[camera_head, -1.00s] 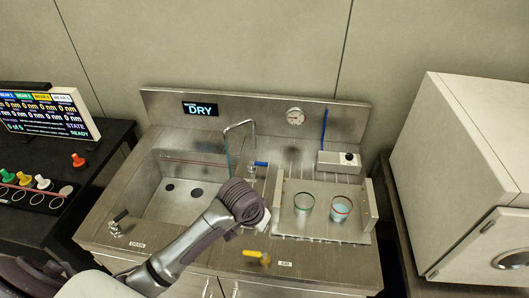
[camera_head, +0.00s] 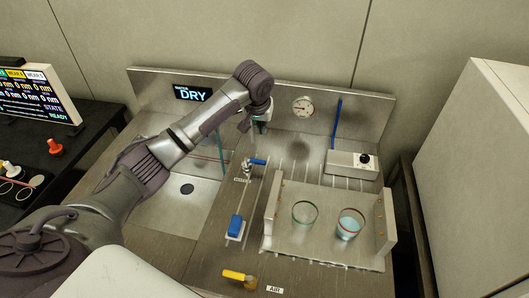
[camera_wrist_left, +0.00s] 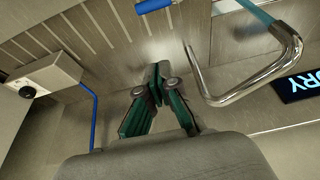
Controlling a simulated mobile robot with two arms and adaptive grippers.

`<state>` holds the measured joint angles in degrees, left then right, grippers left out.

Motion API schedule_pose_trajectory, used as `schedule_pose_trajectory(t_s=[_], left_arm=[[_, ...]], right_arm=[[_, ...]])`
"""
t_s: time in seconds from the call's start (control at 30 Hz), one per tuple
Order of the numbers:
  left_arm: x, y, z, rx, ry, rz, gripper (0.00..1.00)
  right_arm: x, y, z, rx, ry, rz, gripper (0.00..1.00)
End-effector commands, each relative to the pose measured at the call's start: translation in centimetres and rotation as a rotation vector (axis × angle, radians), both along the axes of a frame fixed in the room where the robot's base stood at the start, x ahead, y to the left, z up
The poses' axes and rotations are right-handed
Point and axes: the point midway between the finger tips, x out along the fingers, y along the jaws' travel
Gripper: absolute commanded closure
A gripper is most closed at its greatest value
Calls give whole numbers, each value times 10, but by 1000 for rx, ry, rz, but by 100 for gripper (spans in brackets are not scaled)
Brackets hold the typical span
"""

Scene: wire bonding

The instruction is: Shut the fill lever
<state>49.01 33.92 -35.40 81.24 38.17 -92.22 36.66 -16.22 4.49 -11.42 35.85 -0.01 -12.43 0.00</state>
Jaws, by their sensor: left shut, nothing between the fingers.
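The fill lever appears to be the blue-handled valve (camera_head: 258,162) beside the sink, its handle pointing right; its small label is too small to read. The blue handle (camera_wrist_left: 153,5) also shows at the top edge of the left wrist view. My left gripper (camera_wrist_left: 157,84) is shut and empty, with its fingertips apart from the handle. In the head view my left gripper (camera_head: 262,125) is partly hidden below the wrist, behind the lever near the back panel. The steel spout (camera_wrist_left: 262,88) is beside it, with a pale blue stream at its mouth. My right gripper is out of view.
A display (camera_head: 193,94) reads DRY. A steel tray (camera_head: 325,247) holds two glass beakers (camera_head: 305,213). A yellow AIR lever (camera_head: 238,276) is at the front, and a blue block (camera_head: 235,227) lies between. A gauge (camera_head: 303,107) and white knob box (camera_head: 352,164) are behind.

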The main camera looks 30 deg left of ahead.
Motion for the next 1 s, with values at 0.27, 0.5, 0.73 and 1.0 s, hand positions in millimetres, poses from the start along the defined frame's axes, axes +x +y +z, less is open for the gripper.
schedule_pose_trajectory(t_s=[0.27, 0.5, 0.73, 1.0], left_arm=[[1, 0, -3, 0, 1, -2, 100], [12, 3, -35, 0, 6, -1, 100], [26, 6, -74, 1, 3, -2, 100], [18, 5, -95, 3, 2, -5, 100]], right_arm=[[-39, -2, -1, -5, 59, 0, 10], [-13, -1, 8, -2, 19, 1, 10], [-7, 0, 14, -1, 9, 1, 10], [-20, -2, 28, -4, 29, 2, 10]])
